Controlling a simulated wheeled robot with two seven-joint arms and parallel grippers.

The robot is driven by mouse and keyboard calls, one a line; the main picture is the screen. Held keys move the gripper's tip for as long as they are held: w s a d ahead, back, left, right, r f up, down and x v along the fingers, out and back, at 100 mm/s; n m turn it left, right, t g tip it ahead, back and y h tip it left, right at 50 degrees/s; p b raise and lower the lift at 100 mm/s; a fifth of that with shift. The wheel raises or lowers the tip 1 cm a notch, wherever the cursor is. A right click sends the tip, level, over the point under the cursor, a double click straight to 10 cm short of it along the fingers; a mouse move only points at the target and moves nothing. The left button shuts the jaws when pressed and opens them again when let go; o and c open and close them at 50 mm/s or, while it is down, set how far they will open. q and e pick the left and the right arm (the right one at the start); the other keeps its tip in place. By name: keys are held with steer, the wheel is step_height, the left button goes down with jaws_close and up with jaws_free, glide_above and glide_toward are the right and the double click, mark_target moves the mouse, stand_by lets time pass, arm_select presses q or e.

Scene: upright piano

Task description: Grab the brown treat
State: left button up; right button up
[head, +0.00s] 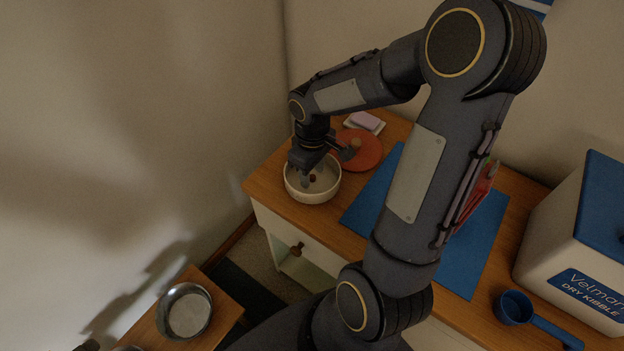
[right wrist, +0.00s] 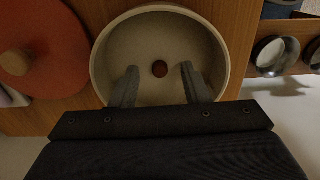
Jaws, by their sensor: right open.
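The brown treat (right wrist: 159,69) is a small round reddish-brown piece lying inside a cream bowl (right wrist: 105,50) in the right wrist view. In the head view the treat (head: 312,178) shows as a small dark red spot in the bowl (head: 313,198) on the wooden cabinet top. My right gripper (right wrist: 158,75) is open, pointing down into the bowl, with one finger on either side of the treat's line. The treat appears just beyond the fingertips, and I cannot tell the exact height gap. My left gripper is not in view.
An orange-red lid with a wooden knob (head: 366,155) lies beside the bowl, with a pink sponge (head: 365,120) behind. A blue mat (head: 370,208), blue scoop (head: 515,308) and kibble bin (head: 575,235) are to the right. A metal bowl (head: 188,312) stands on a lower wooden surface.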

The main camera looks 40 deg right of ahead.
steer(key=shift+f, duration=0.25)
jaws_close()
stand_by(0.4)
